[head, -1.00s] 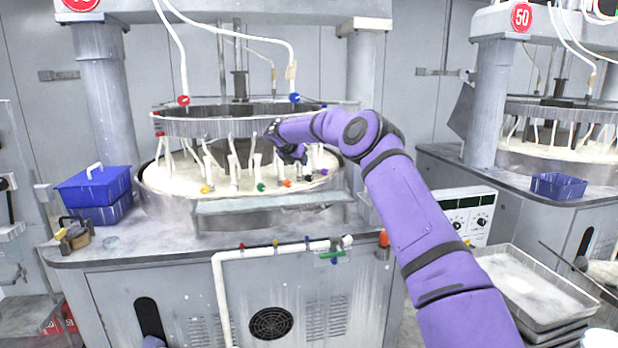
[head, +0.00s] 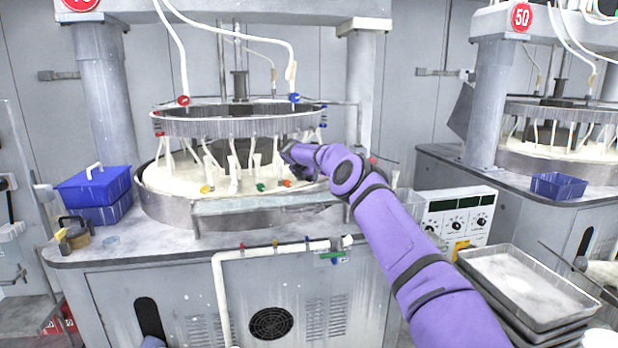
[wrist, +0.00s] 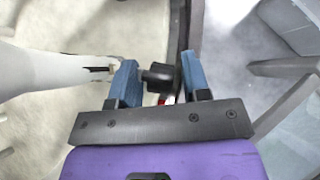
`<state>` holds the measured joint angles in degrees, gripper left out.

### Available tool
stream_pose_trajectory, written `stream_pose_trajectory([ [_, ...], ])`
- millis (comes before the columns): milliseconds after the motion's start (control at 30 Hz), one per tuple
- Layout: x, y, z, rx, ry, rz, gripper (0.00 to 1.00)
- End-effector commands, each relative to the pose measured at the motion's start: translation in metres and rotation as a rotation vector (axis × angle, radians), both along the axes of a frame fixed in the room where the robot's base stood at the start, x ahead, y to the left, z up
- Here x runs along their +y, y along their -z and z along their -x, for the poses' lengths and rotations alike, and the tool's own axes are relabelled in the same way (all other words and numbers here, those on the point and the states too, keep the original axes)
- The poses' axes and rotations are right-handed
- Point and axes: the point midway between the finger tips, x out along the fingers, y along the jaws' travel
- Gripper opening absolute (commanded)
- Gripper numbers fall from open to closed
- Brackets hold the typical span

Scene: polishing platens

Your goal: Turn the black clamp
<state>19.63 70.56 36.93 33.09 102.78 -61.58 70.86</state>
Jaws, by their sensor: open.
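The black clamp (wrist: 158,77) shows in the wrist view as a small dark knob. It lies between the two blue fingertips of my gripper (wrist: 161,80), with a gap visible on the left side and a narrower one on the right. My gripper is open around it; I cannot tell whether a finger touches it. In the head view my gripper (head: 287,152) reaches in at the right side of the platen machine, below its raised ring (head: 238,125). The clamp cannot be made out there.
A white tube (wrist: 45,72) lies close left of the fingers in the wrist view. Several white tubes hang from the ring over the round platen basin (head: 175,211). A blue bin (head: 95,188) stands left and stacked trays (head: 525,285) stand right.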

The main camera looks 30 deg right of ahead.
Motion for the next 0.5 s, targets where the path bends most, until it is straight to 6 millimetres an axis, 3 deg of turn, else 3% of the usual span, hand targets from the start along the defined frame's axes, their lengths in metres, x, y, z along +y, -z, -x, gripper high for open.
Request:
stream_pose_trajectory([
  [300,-0.0010,0.0006,-0.0008,-0.001,-0.001,0.000,0.43],
  [433,-0.0009,0.0006,-0.0007,-0.001,-0.001,0.000,0.13],
  [500,-0.0009,0.0006,-0.0007,-0.001,-0.001,0.000,0.10],
])
